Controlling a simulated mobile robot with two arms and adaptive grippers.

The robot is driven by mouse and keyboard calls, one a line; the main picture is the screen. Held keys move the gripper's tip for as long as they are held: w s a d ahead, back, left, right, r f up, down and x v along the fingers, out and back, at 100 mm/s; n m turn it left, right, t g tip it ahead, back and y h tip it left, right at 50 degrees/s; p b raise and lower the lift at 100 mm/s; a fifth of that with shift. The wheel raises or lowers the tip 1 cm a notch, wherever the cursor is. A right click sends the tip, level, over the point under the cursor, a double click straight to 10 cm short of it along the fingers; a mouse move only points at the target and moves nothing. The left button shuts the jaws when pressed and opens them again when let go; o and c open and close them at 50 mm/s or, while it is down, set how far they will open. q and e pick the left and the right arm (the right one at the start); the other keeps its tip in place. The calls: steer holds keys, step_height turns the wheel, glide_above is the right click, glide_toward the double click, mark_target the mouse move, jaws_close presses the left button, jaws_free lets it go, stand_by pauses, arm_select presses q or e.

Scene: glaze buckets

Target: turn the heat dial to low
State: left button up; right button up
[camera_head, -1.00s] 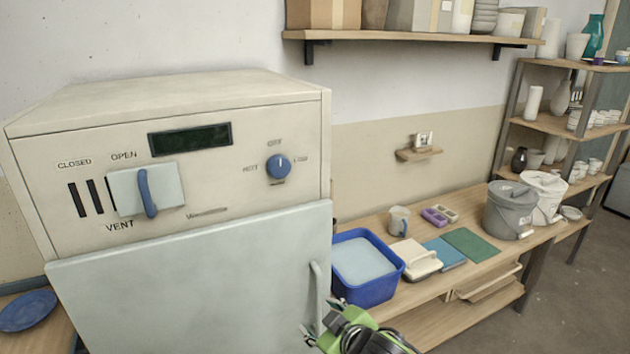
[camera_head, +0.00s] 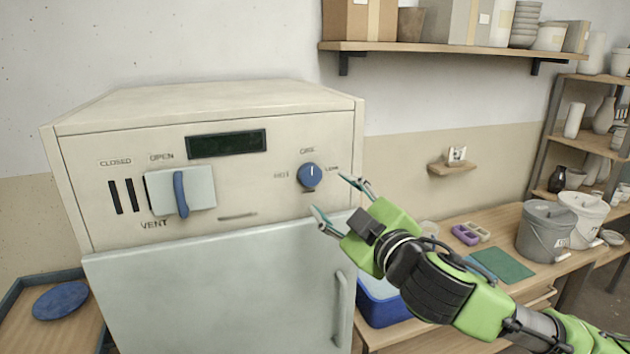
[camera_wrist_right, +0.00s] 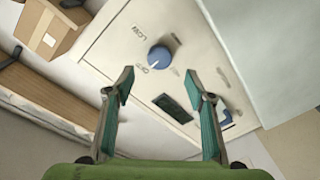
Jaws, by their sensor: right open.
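The blue heat dial (camera_head: 310,176) is on the upper right of the kiln's front panel, with OFF above it, HOT to its left and LOW to its right. Its white mark points up, toward OFF. The dial (camera_wrist_right: 159,58) also shows in the right wrist view, beyond the fingertips, between the LOW and OFF lettering. My right gripper (camera_head: 335,198) is open and empty, just right of and below the dial, apart from it. In the wrist view its two fingers (camera_wrist_right: 160,85) stand wide apart. My left gripper is not in view.
The kiln (camera_head: 215,290) carries a vent slider (camera_head: 181,192) and a dark display (camera_head: 226,144) left of the dial. Its door handle (camera_head: 341,308) is below my right gripper. A wall shelf (camera_head: 450,47) hangs above right. A bench with a blue tub (camera_head: 380,308) and buckets (camera_head: 546,230) stands right.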

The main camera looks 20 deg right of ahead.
mark_target(313, 178)
steer(key=w, duration=0.2)
steer(key=w+p, duration=0.1)
steer(key=w, duration=0.2)
steer(key=w+a+p, duration=0.1)
steer(key=w, duration=0.1)
steer(key=shift+w+r, duration=0.25)
steer(key=shift+w, duration=0.1)
steer(key=shift+w+f, duration=0.1)
steer(key=shift+w, duration=0.55)
steer(key=c, duration=1.1)
